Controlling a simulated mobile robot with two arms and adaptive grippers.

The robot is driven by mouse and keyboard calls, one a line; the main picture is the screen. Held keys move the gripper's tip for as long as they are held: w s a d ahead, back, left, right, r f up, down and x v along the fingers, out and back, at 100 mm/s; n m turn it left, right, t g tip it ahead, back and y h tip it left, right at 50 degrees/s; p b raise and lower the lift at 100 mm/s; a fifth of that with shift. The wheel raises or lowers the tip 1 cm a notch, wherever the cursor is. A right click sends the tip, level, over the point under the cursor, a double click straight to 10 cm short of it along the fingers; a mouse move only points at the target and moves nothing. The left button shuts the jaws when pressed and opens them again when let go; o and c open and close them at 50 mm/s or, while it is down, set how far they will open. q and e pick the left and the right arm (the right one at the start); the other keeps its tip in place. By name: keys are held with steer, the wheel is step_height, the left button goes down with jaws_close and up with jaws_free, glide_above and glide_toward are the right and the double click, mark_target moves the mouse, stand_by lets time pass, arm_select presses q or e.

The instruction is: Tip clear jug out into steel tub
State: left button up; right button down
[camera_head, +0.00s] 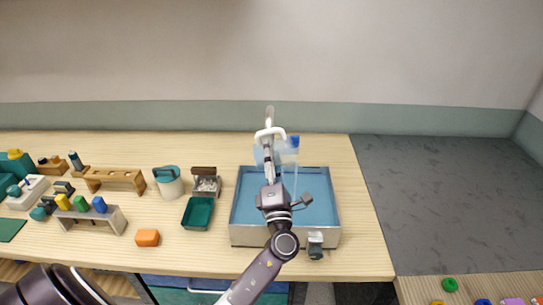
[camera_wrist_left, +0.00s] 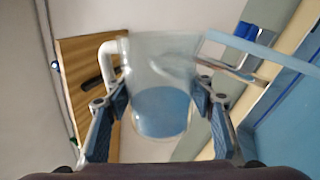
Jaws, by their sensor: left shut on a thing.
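The clear jug (camera_head: 260,155) with its white handle (camera_head: 270,133) is held over the back of the steel tub (camera_head: 283,240), whose inside is blue. My left gripper (camera_head: 269,165) is shut on the jug, above the tub. In the left wrist view the clear jug (camera_wrist_left: 162,65) sits between both fingers of my left gripper (camera_wrist_left: 160,95), its white handle (camera_wrist_left: 108,55) at upper left. The jug looks tilted; its exact angle is hard to tell. A blue piece (camera_head: 295,141) with pale clear shapes shows right beside it. My right gripper is not in view.
Left of the tub stand a dark green tray (camera_head: 198,215), a white pail with a teal top (camera_head: 168,183), an orange block (camera_head: 147,237) and wooden racks (camera_head: 115,178). A small dark-and-silver object (camera_head: 315,245) is at the tub's front right. The table right of the tub is clear.

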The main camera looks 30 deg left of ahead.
arm_select(q)
steer(key=shift+d+r+m, duration=0.1)
steer(key=shift+r+m, duration=0.05)
steer(key=shift+m, duration=0.15)
steer(key=shift+w+d+r+m+t, duration=0.15)
steer(key=shift+r+m+t, duration=0.25)
steer(key=shift+m, duration=0.4)
steer(key=shift+f, duration=0.1)
